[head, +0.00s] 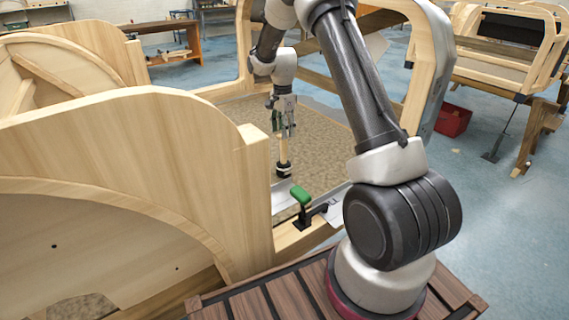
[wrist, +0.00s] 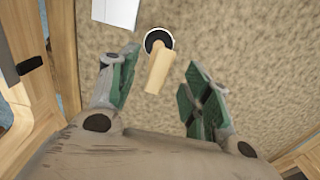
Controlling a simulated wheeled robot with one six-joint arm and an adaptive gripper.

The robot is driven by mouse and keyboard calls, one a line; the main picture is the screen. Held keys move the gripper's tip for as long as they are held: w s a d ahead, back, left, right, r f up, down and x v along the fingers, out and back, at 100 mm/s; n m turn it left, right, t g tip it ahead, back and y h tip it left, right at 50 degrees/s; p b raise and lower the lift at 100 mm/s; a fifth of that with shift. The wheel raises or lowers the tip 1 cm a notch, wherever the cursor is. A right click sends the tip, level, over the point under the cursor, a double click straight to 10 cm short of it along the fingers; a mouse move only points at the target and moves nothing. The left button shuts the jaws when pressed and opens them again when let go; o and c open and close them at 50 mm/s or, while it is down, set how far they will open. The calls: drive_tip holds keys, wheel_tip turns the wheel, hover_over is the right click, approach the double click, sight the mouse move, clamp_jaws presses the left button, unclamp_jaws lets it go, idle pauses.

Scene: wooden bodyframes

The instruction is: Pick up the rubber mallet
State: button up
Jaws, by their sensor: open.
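The rubber mallet (head: 283,154) stands upright on its black head, with its pale wooden handle pointing up, on the brown speckled floor panel inside the wooden frame. In the wrist view the mallet (wrist: 158,72) shows its handle between and slightly beyond the green fingertips. Its round head, black with a white rim, lies farther out. My gripper (head: 283,131) points down just above the handle's top. It also shows in the wrist view (wrist: 161,60), with its fingers spread apart and nothing held. I cannot tell whether a finger touches the handle.
A green-handled clamp (head: 301,195) is on the frame's near sill, beside a flat white plate (head: 284,197). A tall curved wooden panel (head: 130,150) stands to the left. A red bin (head: 453,120) sits on the blue floor at right. The speckled panel around the mallet is largely clear.

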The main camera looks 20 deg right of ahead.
sight(284, 149)
drive_tip(key=shift+m, duration=0.3)
drive_tip(key=f, duration=0.4)
drive_tip(key=shift+w+d+f, duration=0.1)
drive_tip(key=shift+w+f, duration=0.05)
drive_tip(key=shift+w, duration=0.15)
drive_tip(key=f, duration=0.5)
drive_tip(key=shift+s+d+f, duration=0.1)
drive_tip(key=shift+s+f, duration=0.05)
drive_tip(key=shift+s, duration=0.1)
clamp_jaws()
